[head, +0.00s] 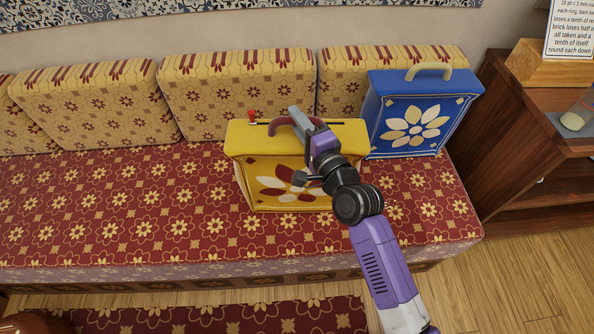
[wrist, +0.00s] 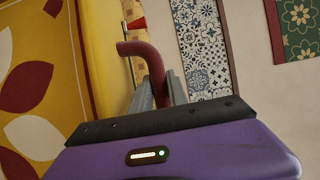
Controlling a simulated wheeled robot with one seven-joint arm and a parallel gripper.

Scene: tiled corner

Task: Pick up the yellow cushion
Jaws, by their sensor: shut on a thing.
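The yellow cushion (head: 249,172) is box-shaped, with a red and white flower on its front and a dark red handle (head: 276,126) on top. It is upright over the sofa seat, partly hidden by my arm. I cannot tell whether its bottom touches the seat. My gripper (head: 297,116) reaches in from the lower right and is shut on the handle. In the wrist view, the handle (wrist: 146,52) runs down between the two grey fingers of my gripper (wrist: 157,92). The cushion's yellow face (wrist: 62,125) fills the left side there.
A blue cushion (head: 391,138) with a pale handle stands close to the right. Patterned back cushions (head: 216,100) line the sofa. The red seat (head: 110,205) is free to the left. A wooden cabinet (head: 505,140) stands at the right.

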